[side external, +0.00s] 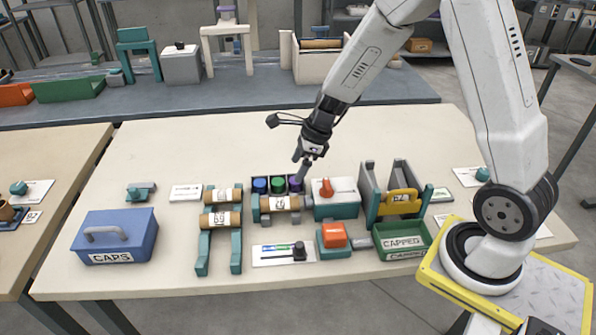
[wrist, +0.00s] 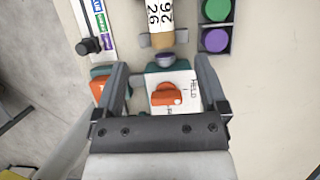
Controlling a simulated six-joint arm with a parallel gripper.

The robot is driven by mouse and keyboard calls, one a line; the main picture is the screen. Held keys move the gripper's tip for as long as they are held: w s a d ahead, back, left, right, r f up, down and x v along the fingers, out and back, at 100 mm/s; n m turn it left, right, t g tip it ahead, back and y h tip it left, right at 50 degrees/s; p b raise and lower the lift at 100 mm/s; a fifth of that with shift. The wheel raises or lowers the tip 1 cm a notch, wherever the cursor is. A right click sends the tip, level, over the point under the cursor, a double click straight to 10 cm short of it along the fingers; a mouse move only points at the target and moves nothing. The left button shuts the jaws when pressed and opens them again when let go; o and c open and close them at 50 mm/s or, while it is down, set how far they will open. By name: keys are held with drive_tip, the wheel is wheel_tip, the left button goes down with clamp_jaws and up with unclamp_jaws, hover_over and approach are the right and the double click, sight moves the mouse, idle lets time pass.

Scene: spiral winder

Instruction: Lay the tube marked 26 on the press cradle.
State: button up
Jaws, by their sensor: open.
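The tube marked 26 (wrist: 160,15) is a tan cardboard cylinder with a white label. In the side view the tube (side external: 281,203) lies level on a teal stand with grey brackets, its right end near a box with an orange knob (side external: 322,188). My gripper (side external: 301,168) is open and empty above this area. In the wrist view the open fingers (wrist: 160,72) appear either side of the orange-knob box, with the tube beyond them.
A rack (side external: 236,250) with two tubes stands left of the stand. Coloured caps (side external: 277,185) sit in a dark tray behind the tube. An orange block (side external: 333,235), a green CAPPED bin (side external: 402,243) and a blue CAPS box (side external: 115,235) are nearby. The back of the table is clear.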

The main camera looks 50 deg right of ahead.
idle(0.5)
drive_tip(key=s+a+r+n+h, duration=0.1)
drive_tip(key=s+n, duration=0.5)
drive_tip(key=n, duration=0.7)
drive_tip(key=s+a+r+n+h, duration=0.2)
drive_tip(key=s+n, duration=0.5)
drive_tip(key=n, duration=0.7)
drive_tip(key=shift+s+a+r+g, duration=0.3)
drive_tip(key=shift+a+r, duration=0.15)
drive_tip(key=shift+r, duration=0.25)
drive_tip(key=shift+o, duration=0.5)
drive_tip(key=shift+w, duration=0.1)
drive_tip(key=shift+w, duration=0.1)
